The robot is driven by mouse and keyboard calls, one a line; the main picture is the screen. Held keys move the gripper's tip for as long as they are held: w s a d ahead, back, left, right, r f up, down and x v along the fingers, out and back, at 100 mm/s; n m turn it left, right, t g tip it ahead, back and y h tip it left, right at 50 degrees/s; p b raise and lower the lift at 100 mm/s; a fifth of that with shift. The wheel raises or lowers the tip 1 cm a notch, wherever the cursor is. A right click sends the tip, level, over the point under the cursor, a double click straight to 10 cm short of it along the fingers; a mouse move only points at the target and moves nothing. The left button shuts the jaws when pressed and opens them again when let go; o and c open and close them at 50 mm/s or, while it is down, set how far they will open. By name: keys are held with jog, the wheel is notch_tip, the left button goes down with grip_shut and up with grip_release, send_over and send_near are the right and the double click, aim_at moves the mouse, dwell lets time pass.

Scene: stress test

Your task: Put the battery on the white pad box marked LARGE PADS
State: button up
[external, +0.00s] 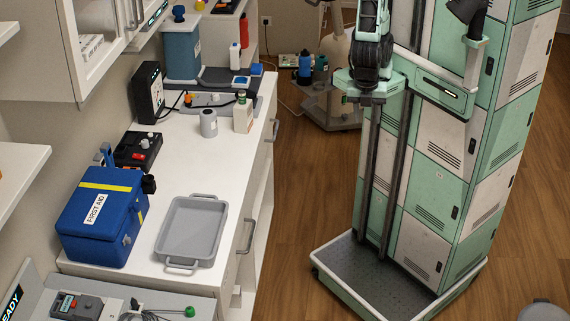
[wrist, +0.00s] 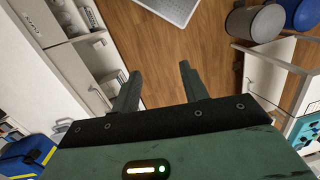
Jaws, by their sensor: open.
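I cannot make out a battery or a white box marked LARGE PADS in either view. My gripper (wrist: 160,67) shows in the wrist view with its two dark fingers apart and nothing between them, over the wooden floor. In the external view my arm stands right of the counter, away from the things on it; its fingers are too small to tell there.
The wooden floor (external: 296,215) beside the counter is clear. Open shelves (wrist: 98,60) show left in the wrist view.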

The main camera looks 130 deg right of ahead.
jog(key=shift+t+y, duration=0.3)
jog(key=shift+t, duration=0.4)
jog(key=s+r, duration=0.1)
jog(key=s+a+r, duration=0.1)
jog(key=r, duration=0.1)
jog(key=shift+r, duration=0.2)
dwell(0.5)
